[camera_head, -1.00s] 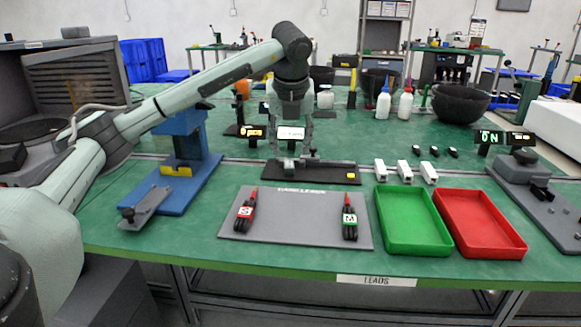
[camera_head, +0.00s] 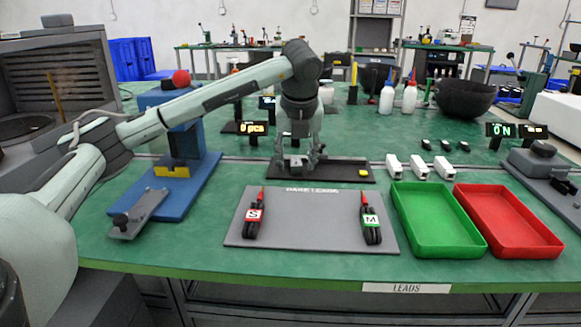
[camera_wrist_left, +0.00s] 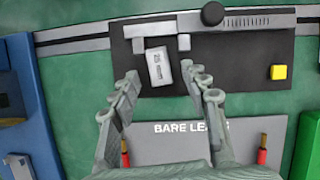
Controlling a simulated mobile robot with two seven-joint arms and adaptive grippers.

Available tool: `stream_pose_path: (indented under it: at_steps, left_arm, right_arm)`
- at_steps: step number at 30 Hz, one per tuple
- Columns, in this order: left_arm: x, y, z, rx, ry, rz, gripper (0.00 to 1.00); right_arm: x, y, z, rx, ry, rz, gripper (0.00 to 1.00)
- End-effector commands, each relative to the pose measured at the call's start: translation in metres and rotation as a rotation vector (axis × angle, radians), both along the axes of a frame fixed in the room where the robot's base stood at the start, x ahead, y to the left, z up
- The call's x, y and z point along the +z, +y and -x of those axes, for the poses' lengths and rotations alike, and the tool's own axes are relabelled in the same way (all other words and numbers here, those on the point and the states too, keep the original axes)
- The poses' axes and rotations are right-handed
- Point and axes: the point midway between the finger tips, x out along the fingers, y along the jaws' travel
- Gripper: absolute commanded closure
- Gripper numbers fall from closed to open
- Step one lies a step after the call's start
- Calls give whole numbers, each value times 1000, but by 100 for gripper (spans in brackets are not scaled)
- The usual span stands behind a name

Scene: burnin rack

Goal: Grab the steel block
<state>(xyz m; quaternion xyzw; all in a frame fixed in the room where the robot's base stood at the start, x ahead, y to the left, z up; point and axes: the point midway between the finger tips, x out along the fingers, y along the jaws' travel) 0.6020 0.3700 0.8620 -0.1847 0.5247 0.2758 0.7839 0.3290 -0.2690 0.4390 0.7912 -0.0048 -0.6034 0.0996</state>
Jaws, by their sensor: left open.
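The steel block (camera_wrist_left: 159,66) is a small light-grey block with a printed size label. In the left wrist view it stands slightly turned on the dark base plate (camera_wrist_left: 232,85) of the measuring fixture, near its left end. My left gripper (camera_wrist_left: 161,78) is open, with one fingertip on each side of the block's near end in that view; contact cannot be told. In the head view my left gripper (camera_head: 301,160) hangs fingers down over the left part of the plate (camera_head: 345,175), and the block is hard to make out behind the fingers. My right gripper is not in view.
The grey lead mat (camera_head: 310,225) with red and black leads lies in front. Green (camera_head: 438,247) and red (camera_head: 510,247) trays are at right. White blocks (camera_head: 420,168) stand behind the trays. A blue stand (camera_head: 175,185) is at left. The fixture has a yellow button (camera_wrist_left: 278,72).

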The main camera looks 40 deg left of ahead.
Motion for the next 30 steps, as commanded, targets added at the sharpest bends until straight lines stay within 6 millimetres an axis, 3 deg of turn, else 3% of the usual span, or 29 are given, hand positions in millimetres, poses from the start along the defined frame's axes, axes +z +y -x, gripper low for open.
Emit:
stream_pose_path:
  at_steps: [10,21,30]
  left_arm:
    - [-3,-3,0,0,0,0,54]
    - [-3,-2,0,0,0,0,99]
    - [-3,-2,0,1,-2,0,100]
  right_arm:
    - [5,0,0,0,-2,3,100]
    - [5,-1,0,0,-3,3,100]
    - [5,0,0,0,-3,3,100]
